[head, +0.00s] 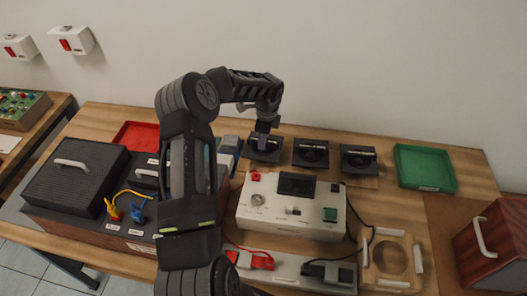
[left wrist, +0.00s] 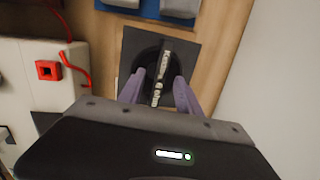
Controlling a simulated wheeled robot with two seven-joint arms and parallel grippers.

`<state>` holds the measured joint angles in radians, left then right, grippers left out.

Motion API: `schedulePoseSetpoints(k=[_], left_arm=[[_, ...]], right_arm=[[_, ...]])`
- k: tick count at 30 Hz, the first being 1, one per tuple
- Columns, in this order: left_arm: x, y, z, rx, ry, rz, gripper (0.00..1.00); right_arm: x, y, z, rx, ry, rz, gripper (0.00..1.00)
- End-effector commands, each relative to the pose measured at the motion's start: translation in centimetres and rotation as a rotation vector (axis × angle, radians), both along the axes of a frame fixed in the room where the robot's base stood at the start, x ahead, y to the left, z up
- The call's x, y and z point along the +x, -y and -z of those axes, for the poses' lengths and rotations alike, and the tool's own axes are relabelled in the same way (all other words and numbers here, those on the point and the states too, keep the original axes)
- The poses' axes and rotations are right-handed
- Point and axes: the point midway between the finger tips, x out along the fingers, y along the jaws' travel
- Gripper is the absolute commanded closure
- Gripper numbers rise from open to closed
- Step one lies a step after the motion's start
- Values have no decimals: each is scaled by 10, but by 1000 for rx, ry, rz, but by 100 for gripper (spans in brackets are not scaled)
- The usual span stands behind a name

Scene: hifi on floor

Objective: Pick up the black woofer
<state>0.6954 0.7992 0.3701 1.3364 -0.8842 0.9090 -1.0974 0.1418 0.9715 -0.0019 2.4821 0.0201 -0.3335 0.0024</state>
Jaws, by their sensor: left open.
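Three black square speaker units with round cones stand in a row at the back of the table: a left one (head: 262,155), a middle one (head: 311,154) and a right one (head: 359,160). I cannot tell which of them the task means by woofer. My left gripper (head: 264,135) points down over the left unit. In the left wrist view its purple fingers (left wrist: 158,90) are open, one on each side of the light-lettered bar across that black unit (left wrist: 188,58). I cannot tell whether they touch it. My right gripper is out of view.
A white test box (head: 290,208) with cables stands in front of the units. A green tray (head: 424,168) is at right, a red tray (head: 136,135) at left. A wall closes off the back.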

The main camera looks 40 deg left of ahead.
Motion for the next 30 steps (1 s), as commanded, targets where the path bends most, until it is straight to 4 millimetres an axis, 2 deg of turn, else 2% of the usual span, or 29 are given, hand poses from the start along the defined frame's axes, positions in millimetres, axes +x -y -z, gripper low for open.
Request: schedulePoseSetpoints(k=[27, 30], left_arm=[[0, 0, 5, 0, 0, 0, 59], [0, 0, 5, 0, 0, 0, 67]], right_arm=[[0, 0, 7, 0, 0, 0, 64], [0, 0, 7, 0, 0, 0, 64]])
